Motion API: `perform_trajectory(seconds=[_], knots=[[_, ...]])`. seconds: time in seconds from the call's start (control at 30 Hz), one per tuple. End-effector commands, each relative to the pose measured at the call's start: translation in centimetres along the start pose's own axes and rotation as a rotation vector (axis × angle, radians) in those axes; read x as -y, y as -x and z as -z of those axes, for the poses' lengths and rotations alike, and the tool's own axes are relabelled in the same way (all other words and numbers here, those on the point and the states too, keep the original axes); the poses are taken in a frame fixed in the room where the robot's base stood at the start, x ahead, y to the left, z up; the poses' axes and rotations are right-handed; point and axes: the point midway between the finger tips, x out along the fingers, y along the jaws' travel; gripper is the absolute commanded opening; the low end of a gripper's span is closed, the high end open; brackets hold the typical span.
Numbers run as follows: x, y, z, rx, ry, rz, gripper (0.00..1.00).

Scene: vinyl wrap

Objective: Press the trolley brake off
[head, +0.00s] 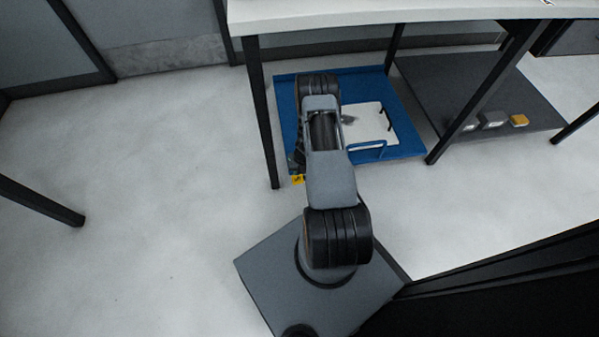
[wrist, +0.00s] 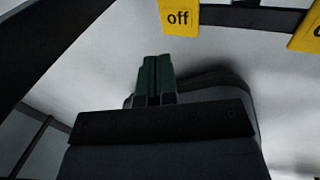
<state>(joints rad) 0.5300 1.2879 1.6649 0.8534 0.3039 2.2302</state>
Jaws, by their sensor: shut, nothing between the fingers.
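A blue trolley (head: 405,95) stands under the white table, with a white panel (head: 400,125) on it and a blue handle (head: 367,150) at its front. A small yellow tag (head: 298,179) shows at its front left corner, partly beside my arm. In the wrist view a yellow plate marked "off" (wrist: 178,14) is at the top, cut by the edge. A second yellow plate (wrist: 306,32) is at the right edge, its marking cut off. My gripper (wrist: 155,62) has its dark green fingers together and empty, below the "off" plate in the picture and apart from it.
A white table (head: 400,10) with dark legs stands over the trolley; one leg (head: 262,115) is close left of my arm. A dark low shelf (head: 470,85) at right holds grey blocks (head: 491,119) and a yellow block (head: 519,121). Open floor lies at left.

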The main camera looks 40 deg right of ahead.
Motion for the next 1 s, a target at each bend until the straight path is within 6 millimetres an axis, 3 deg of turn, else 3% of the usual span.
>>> perform_trajectory(seconds=[0.1, 0.4, 1.0], knots=[[-1.3, 2.6, 0.0, 0.000, 0.004, 0.000, 0.00], [-3.0, 5.8, 0.0, -0.001, 0.003, 0.000, 0.00], [-3.3, 6.4, 0.0, -0.001, 0.002, 0.000, 0.00]])
